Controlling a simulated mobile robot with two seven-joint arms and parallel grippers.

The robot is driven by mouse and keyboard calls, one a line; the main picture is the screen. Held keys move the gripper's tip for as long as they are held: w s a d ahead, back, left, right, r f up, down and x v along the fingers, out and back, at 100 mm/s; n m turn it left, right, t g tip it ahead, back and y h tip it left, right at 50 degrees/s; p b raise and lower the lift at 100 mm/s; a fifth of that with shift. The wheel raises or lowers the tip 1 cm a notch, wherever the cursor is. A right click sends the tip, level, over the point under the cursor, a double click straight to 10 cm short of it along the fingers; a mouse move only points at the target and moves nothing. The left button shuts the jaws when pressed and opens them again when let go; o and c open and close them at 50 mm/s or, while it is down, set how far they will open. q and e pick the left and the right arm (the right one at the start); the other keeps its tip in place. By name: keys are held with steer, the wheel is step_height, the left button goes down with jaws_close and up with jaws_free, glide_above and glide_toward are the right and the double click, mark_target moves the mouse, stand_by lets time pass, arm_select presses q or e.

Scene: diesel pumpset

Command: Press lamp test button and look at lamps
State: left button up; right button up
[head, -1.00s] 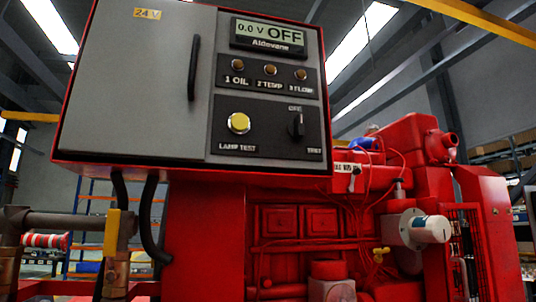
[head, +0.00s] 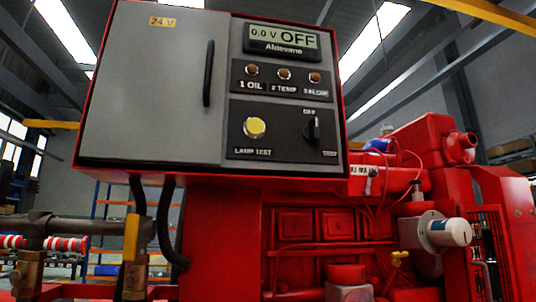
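The yellow lamp test button (head: 254,127) sits on the lower black plate of the control panel, above the label LAMP TEST. Above it is a row of three small lamps: the 1 OIL lamp (head: 252,70), the 2 TEMP lamp (head: 284,73) and the 3 FLOW lamp (head: 315,77). All three look dull amber-brown and unlit. The display (head: 281,36) above them reads 0.0 V OFF. A black selector switch (head: 311,128) is to the right of the button. Neither gripper shows in the head view.
The grey panel door (head: 155,80) with a black handle (head: 208,73) is shut at the left. The red engine (head: 330,235) stands below and to the right, with a white cylindrical filter (head: 449,232). Brass pipework (head: 135,280) is at lower left. Blue shelving stands behind.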

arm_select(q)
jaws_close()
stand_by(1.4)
